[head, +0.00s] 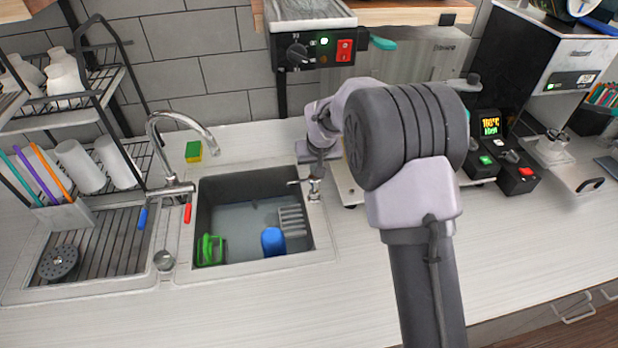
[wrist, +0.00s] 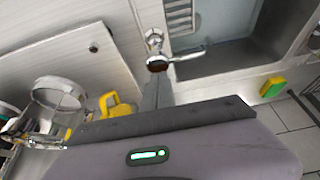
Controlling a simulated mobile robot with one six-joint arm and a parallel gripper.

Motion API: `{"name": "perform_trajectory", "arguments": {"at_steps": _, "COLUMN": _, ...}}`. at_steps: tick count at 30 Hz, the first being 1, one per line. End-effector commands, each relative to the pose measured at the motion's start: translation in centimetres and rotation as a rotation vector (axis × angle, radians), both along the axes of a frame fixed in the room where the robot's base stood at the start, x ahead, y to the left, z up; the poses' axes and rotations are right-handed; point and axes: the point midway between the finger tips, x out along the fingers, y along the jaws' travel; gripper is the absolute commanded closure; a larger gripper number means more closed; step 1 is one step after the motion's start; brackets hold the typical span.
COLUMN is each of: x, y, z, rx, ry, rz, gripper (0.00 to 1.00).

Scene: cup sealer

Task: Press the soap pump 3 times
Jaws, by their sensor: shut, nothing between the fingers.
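The soap pump (head: 314,184) is a metal dispenser at the right rim of the sink, with a thin spout pointing left over the basin. In the wrist view the pump (wrist: 187,54) shows its round dark head at the tip of my fingers, with its spout reaching right. My gripper (head: 317,168) is shut and empty, pointing down right over the pump head. In the wrist view the closed fingers (wrist: 157,77) overlap the edge of the head; I cannot tell whether they touch it.
The sink (head: 325,243) holds a green item (head: 209,250) and a blue item (head: 273,241). A faucet (head: 165,150) and a yellow-green sponge (head: 193,151) are behind it. The sealing machine (head: 310,45) stands behind my arm. The front counter (head: 250,305) is clear.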

Motion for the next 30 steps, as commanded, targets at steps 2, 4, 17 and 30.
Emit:
{"name": "perform_trajectory", "arguments": {"at_steps": 2, "x": 0.0, "y": 0.0, "z": 0.0, "rx": 0.0, "ry": 0.0, "rz": 0.0, "gripper": 1.0}}
{"name": "perform_trajectory", "arguments": {"at_steps": 4, "x": 0.0, "y": 0.0, "z": 0.0, "rx": 0.0, "ry": 0.0, "rz": 0.0, "gripper": 1.0}}
{"name": "perform_trajectory", "arguments": {"at_steps": 17, "x": 0.0, "y": 0.0, "z": 0.0, "rx": 0.0, "ry": 0.0, "rz": 0.0, "gripper": 1.0}}
{"name": "perform_trajectory", "arguments": {"at_steps": 30, "x": 0.0, "y": 0.0, "z": -1.7, "rx": 0.0, "ry": 0.0, "rz": 0.0, "gripper": 1.0}}
